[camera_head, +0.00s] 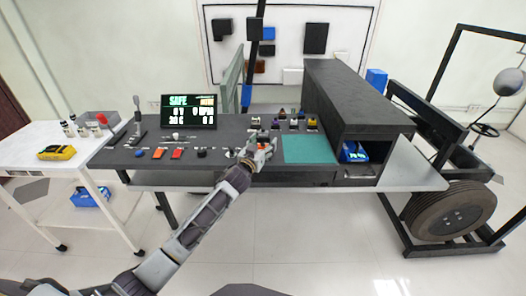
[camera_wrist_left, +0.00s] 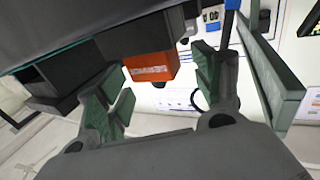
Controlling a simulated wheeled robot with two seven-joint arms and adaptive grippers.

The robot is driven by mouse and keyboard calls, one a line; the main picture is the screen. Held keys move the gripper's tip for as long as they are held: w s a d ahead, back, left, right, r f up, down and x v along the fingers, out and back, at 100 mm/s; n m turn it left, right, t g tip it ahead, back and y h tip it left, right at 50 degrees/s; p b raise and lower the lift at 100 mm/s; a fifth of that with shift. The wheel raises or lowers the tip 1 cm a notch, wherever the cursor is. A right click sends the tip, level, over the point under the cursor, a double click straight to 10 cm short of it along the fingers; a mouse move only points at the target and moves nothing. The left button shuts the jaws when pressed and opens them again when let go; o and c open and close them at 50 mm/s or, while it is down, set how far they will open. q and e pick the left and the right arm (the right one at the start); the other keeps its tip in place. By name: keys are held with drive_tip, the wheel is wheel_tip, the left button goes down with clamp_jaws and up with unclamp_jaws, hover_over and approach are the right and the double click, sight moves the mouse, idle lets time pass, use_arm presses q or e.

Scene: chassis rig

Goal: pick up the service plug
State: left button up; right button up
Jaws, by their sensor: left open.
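An orange block with a white printed label, which looks like the service plug (camera_wrist_left: 150,67), shows in the left wrist view below a dark grey body. My left gripper (camera_wrist_left: 160,82) is open, with one green-padded finger on either side of the orange block in the picture. I cannot tell if the pads touch it. In the head view my left gripper (camera_head: 262,146) is at the front of the dark console (camera_head: 225,138), left of the teal mat (camera_head: 310,149), and hides most of what is there. My right gripper is not in view.
A screen (camera_head: 188,111) and a lever (camera_head: 137,108) stand on the console's left half. Several small coloured parts stand behind the mat. A dark housing (camera_head: 350,90) rises at right. A white cart (camera_head: 50,140) with a yellow device (camera_head: 57,153) stands at left.

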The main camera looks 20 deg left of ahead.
sight(263, 143)
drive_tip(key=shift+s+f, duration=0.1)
use_arm(q)
drive_tip(key=shift+c, duration=0.6)
drive_tip(key=c, duration=1)
drive_tip(key=shift+r, duration=0.45)
drive_tip(key=shift+r+p, duration=1.1)
drive_tip(key=shift+r, duration=3.5)
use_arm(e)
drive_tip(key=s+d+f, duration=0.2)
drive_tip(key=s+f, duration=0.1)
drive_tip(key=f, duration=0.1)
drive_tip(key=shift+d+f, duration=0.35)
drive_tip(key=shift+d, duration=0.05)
